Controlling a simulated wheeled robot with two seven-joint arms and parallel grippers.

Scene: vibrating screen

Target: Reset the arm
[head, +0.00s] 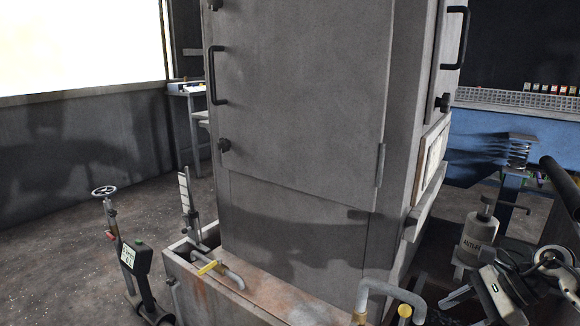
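Part of my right arm shows at the lower right edge, with dark and light links. The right gripper (500,288) is in that corner, in front of the floor beside the machine. Its fingers are hard to make out against the dark links, so its opening cannot be told. It appears apart from the machine. My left arm and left gripper are not in this view.
A tall grey machine cabinet (300,90) fills the middle. Its rusty base tray (240,303) carries yellow-handled pipes. A handwheel stand (112,232) is at left, a grey canister (480,235) at right. Open floor (50,240) lies at left.

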